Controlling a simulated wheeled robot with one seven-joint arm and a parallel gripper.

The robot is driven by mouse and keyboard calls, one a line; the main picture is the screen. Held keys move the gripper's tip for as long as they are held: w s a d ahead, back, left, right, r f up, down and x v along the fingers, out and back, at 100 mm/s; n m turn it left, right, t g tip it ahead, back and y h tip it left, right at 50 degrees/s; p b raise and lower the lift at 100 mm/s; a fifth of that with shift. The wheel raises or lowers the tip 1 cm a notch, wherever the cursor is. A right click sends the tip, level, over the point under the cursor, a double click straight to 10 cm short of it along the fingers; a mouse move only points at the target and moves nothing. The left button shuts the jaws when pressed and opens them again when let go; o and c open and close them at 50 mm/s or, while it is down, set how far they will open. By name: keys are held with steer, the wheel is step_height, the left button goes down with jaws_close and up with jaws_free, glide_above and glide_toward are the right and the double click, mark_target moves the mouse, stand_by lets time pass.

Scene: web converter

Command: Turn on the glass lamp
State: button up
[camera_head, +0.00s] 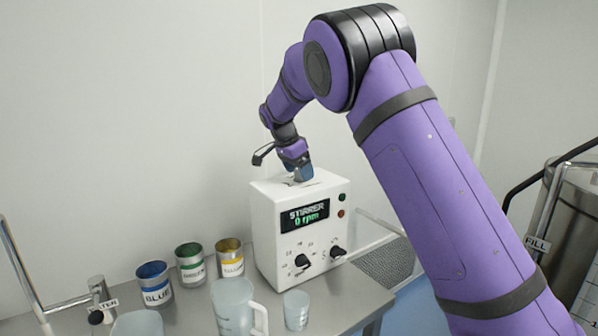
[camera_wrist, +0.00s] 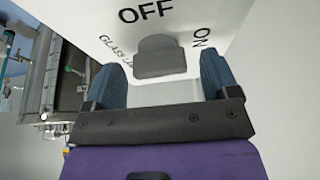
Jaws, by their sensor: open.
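A dark grey switch lever (camera_wrist: 160,62) stands on a white surface in the wrist view. Around it I read "OFF", "ON" and a partly hidden label beginning "GLASS LA". My gripper (camera_wrist: 160,72) is open, with one blue finger on each side of the lever. Gaps show between the lever and both fingers. In the head view my gripper (camera_head: 300,173) points down at the top of the white stirrer box (camera_head: 272,225), and the lever is hidden there. The glass lamp itself is not identifiable in either view.
The box front has a "STIRRER 0 rpm" display (camera_head: 305,215) and two black knobs. Paint cans, including a blue-labelled one (camera_head: 155,285), stand left of it. A clear jug (camera_head: 235,308) and a small cup (camera_head: 296,311) stand in front. A metal tank is at right.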

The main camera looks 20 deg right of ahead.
steer(key=v, duration=1)
steer(key=shift+r, duration=0.15)
